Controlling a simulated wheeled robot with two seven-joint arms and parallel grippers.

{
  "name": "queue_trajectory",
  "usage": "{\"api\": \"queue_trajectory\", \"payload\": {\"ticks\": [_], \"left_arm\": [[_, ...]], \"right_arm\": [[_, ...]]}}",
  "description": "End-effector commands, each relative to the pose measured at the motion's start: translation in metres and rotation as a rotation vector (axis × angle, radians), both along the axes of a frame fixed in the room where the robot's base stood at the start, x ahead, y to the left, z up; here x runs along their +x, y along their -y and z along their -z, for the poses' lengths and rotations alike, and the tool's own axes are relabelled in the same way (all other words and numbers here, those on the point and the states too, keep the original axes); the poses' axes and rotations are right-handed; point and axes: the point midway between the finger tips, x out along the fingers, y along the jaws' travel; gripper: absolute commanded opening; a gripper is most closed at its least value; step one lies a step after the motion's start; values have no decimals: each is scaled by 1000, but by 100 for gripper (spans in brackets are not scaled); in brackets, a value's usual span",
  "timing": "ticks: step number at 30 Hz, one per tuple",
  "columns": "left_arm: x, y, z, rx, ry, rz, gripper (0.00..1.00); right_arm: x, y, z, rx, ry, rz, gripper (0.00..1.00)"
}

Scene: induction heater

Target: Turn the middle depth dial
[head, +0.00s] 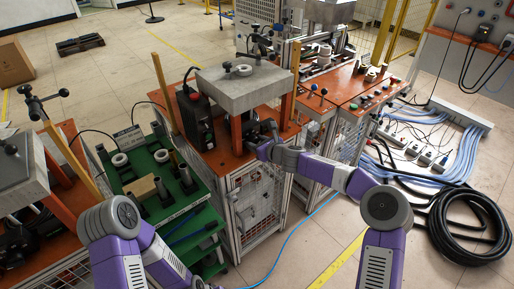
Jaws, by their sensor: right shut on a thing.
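The middle heater station (212,150) has an orange top, orange posts and a thick grey block (243,84) above. My right arm reaches in from the lower right. My right gripper (264,132) is at the front right of this station, below the grey block and beside an orange post. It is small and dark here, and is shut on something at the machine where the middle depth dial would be. The dial itself is hidden by the gripper. My left arm bends down at the lower left, and its gripper is out of view.
A green cart (160,195) with rings and cylinders stands left of the station. A black control box (196,118) stands on the orange top. Similar stations stand at left and back right. Cables and a black hose coil (466,222) lie on the floor at right.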

Motion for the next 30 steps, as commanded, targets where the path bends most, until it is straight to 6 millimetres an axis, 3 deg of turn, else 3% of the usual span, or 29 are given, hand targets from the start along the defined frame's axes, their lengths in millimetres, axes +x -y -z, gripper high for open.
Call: {"api": "queue_trajectory", "payload": {"ticks": [1, 8, 15, 25, 26, 30], "left_arm": [[0, 0, 14, 0, 0, 0, 100], [0, 0, 43, 0, 0, 0, 100], [0, 0, 38, 0, 0, 0, 100], [0, 0, 38, 0, 0, 0, 100], [0, 0, 38, 0, 0, 0, 100], [0, 0, 38, 0, 0, 0, 100]], "right_arm": [[0, -1, 5, -28, 23, -2, 14], [-1, -2, 6, -188, 137, -2, 14], [-2, -2, 2, -296, 214, -2, 14], [-1, -2, 1, -303, 220, 0, 14], [-1, -2, 1, -303, 220, 0, 48], [-1, -2, 1, -303, 220, -1, 66]]}}
